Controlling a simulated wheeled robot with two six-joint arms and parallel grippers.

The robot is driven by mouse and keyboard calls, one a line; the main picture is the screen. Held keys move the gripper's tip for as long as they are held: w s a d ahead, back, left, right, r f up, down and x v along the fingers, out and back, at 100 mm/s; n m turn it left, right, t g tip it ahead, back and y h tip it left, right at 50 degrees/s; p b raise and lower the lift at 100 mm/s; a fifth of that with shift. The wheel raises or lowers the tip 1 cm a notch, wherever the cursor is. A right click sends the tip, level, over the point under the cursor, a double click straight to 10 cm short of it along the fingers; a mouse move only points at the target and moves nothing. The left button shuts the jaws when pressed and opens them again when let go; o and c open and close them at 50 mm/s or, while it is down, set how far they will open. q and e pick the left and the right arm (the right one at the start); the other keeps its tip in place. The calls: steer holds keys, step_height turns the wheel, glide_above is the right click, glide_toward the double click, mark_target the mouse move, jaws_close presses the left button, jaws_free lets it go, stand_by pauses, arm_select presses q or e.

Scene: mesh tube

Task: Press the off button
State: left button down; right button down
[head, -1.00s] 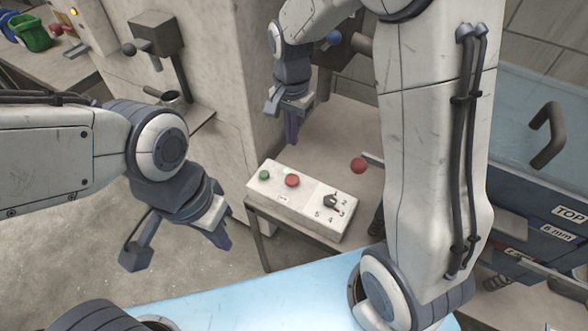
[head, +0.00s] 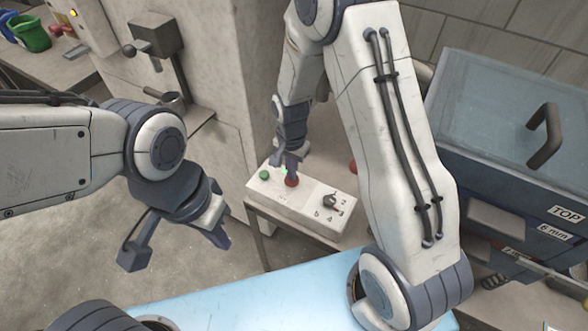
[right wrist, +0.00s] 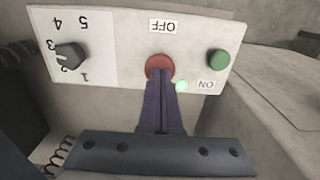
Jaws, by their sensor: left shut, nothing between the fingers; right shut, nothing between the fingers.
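A white control box (head: 310,212) stands on a small table. Its red OFF button (right wrist: 160,62) shows in the right wrist view; a green ON button (right wrist: 218,60) sits beside it. My right gripper (right wrist: 160,80) is shut and empty, its fingertips overlapping the lower part of the red button. In the head view my right gripper (head: 291,172) points down at the red button (head: 292,182). I cannot tell whether the button is pushed in. My left gripper (head: 219,238) is shut and empty, left of the box.
A numbered dial (right wrist: 70,57) sits on the same box. A blue-grey cabinet (head: 500,130) with a dark handle stands at the right. A grey machine with a lever (head: 175,80) stands behind at the left. The floor near my left gripper is clear.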

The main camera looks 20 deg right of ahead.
steer(key=shift+f+b, duration=0.55)
steer(key=shift+f, duration=0.3)
steer(key=shift+s+f, duration=0.1)
steer(key=shift+f, duration=0.2)
step_height(320, 180, up, 5)
steer(key=p, duration=0.4)
step_height(320, 180, up, 10)
steer(key=shift+w+b, duration=0.2)
steer(key=shift+b, duration=0.2)
